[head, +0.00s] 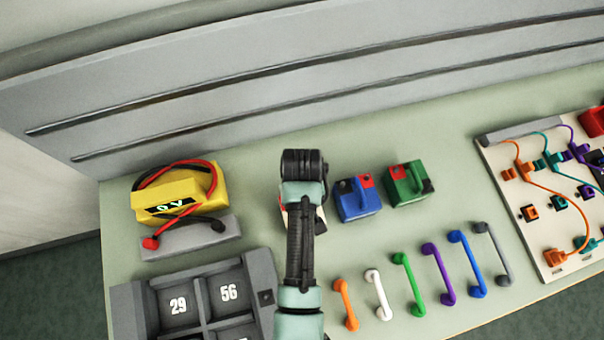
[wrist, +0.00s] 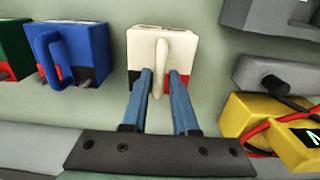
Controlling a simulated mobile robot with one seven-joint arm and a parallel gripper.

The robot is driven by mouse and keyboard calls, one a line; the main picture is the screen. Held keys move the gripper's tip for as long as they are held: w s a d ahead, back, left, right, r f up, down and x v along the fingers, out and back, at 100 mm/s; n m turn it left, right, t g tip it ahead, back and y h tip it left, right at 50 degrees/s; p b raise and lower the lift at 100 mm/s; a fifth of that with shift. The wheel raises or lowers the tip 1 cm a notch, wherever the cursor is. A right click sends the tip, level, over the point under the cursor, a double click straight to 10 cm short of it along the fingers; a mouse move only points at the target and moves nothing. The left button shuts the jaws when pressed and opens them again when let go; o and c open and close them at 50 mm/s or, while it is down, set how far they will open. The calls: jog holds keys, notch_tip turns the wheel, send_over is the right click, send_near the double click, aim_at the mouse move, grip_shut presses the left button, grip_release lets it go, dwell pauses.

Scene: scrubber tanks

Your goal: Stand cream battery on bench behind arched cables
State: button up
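The cream battery (wrist: 146,48) shows in the wrist view, with a cream handle, a black corner and a red corner. In the head view my arm hides most of it, to the left of the blue battery (head: 357,200). My gripper (wrist: 161,76) has its two blue fingers on either side of the cream handle. Whether they press on it or stand slightly apart from it, I cannot tell.
A green battery (head: 406,186) stands right of the blue one. A yellow unit (head: 178,196) with red and black leads is at the left, behind a numbered grey tray (head: 128,300). A wired board (head: 500,195) is at the right. The bench behind the batteries is clear.

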jog(key=shift+o, duration=1.2)
notch_tip(320, 180, up, 12)
jog(key=shift+r+p, duration=0.25)
jog(key=shift+p, duration=0.15)
